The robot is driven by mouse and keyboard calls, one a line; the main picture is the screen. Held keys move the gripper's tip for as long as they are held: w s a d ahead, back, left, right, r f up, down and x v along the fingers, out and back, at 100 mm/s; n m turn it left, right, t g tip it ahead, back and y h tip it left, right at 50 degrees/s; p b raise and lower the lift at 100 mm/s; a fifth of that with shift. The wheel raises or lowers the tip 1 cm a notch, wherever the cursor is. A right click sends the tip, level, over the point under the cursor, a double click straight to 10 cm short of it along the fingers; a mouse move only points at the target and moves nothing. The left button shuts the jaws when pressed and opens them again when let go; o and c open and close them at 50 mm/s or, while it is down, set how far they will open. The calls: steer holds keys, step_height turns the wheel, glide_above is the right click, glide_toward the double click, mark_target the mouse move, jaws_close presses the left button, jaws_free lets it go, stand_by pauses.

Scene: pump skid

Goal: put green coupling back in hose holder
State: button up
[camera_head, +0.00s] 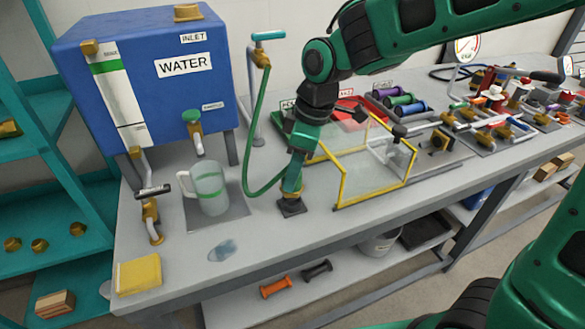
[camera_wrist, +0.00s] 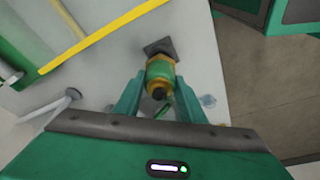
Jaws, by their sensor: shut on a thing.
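The green coupling (camera_wrist: 160,72), with brass-coloured bands, sits between the two fingers of my gripper (camera_wrist: 160,86) in the wrist view. My gripper (camera_head: 291,186) is shut on it, low over the bench in the head view. A brass fitting (camera_head: 291,197) on a small dark square plate (camera_head: 292,208) is directly below; it cannot be told whether the coupling is joined to it. A green hose (camera_head: 254,140) loops from the gripper up to a grey stand (camera_head: 250,95) with a teal crossbar top, probably the hose holder. My fingers hide part of the coupling.
A clear guard with a yellow frame (camera_head: 343,187) stands close right of my gripper. A measuring jug (camera_head: 209,188) stands to the left, below the blue water tank (camera_head: 150,75). A puddle (camera_head: 222,250) and a yellow sponge (camera_head: 139,275) lie at the front left. The bench front is otherwise clear.

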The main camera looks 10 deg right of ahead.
steer(key=shift+d+x, duration=0.15)
steer(key=shift+x, duration=0.55)
steer(key=shift+d+x, duration=0.15)
steer(key=shift+x, duration=0.55)
stand_by(0.3)
steer(key=shift+s+f, duration=0.1)
steer(key=shift+s, duration=0.05)
steer(key=o, duration=1.2)
steer(key=shift+o, duration=0.2)
steer(key=v, duration=1)
steer(key=shift+r, duration=0.4)
steer(key=shift+d, duration=0.2)
